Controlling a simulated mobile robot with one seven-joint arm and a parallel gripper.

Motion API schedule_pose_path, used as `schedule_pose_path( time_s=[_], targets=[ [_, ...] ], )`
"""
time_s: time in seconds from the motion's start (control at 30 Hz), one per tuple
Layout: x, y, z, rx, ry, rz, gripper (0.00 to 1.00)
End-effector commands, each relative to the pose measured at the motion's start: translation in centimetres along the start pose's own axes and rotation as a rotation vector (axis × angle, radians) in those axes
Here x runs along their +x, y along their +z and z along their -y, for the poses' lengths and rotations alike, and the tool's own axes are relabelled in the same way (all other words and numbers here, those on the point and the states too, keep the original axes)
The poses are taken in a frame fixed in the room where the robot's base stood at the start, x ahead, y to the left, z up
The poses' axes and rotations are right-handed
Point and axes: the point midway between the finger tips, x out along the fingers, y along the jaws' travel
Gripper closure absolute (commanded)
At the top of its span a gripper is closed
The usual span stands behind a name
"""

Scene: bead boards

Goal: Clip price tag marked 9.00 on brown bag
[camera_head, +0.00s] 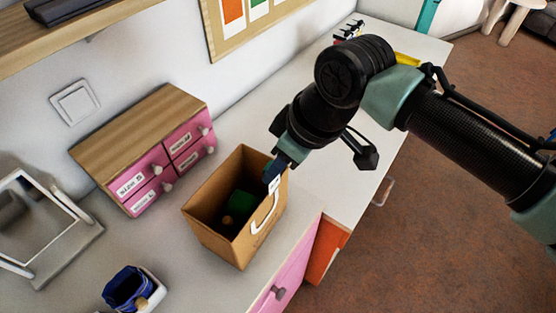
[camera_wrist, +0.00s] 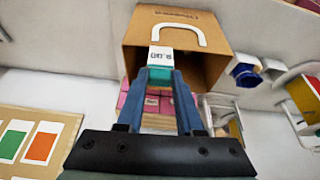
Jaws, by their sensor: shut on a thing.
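The brown bag (camera_head: 218,240) stands open on the white counter, with a white handle on its right side. It also shows in the wrist view (camera_wrist: 205,67). My gripper (camera_head: 277,171) is at the bag's right upper rim. In the wrist view, my gripper (camera_wrist: 160,76) is shut on the teal clip of the price tag (camera_wrist: 161,58). The tag's white face looks marked 9.00, upside down. In the head view, the white tag (camera_head: 274,184) lies against the bag's outer side near the handle. I cannot tell whether the clip grips the rim.
A small chest with pink drawers (camera_head: 153,178) stands behind the bag. A blue jar (camera_head: 127,286) is at the front left, and a white-framed stand (camera_head: 60,250) is at far left. Green and tan items lie inside the bag. The counter's edge is right of the bag.

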Motion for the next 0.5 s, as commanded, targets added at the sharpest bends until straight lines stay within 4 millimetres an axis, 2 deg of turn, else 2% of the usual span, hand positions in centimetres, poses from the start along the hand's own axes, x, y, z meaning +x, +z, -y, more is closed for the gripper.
schedule_pose_path(
  time_s=[0.5],
  targets=[
    [0.63, 0.25, 0.00, 0.000, 0.000, -0.001, 1.00]
  ],
)
